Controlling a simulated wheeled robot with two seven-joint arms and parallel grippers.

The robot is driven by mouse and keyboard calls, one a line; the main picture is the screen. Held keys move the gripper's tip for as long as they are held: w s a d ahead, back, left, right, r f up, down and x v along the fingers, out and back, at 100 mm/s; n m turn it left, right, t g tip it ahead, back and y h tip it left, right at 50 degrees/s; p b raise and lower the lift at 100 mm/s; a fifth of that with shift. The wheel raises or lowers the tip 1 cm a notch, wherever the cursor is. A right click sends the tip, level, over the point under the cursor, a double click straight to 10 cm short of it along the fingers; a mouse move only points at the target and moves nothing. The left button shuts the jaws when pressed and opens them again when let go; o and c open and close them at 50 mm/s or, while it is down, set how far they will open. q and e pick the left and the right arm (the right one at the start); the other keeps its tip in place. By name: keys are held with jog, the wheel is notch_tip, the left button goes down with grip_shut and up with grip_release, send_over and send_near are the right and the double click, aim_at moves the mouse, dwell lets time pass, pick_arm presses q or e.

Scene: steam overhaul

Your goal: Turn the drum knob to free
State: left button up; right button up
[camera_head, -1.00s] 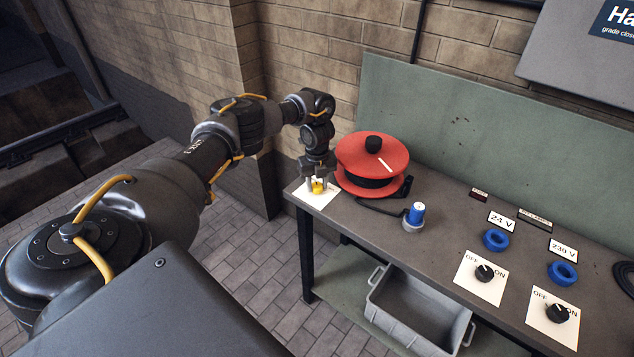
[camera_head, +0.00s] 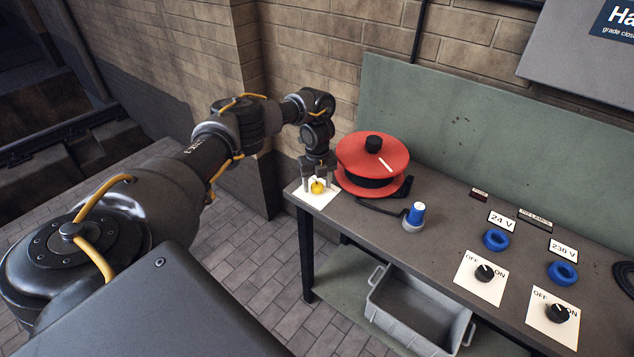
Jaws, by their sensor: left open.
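The drum knob is a small yellow knob (camera_head: 318,187) on a white plate (camera_head: 318,201) at the bench's left end. The red cable drum (camera_head: 362,156), with a black hub on top, stands just behind and right of it. My left gripper (camera_head: 318,183) points down over the yellow knob, its fingers apart on either side of it. The gripper is open; whether a finger touches the knob is too small to tell. Any marking on the plate is unreadable. My right gripper is out of the picture.
A blue plug (camera_head: 416,214) on a cable stands right of the drum. Two blue sockets (camera_head: 496,240) and two black OFF/ON knobs (camera_head: 485,272) are farther right on the bench (camera_head: 450,215). A grey crate (camera_head: 412,312) sits on the lower shelf. A brick wall is behind.

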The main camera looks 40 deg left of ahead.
aim_at(317, 185)
pick_arm(q)
jog(key=shift+r, duration=0.25)
notch_tip(317, 185, up, 10)
jog(key=shift+r+p, duration=0.15)
jog(key=shift+p, duration=0.2)
dwell(0.4)
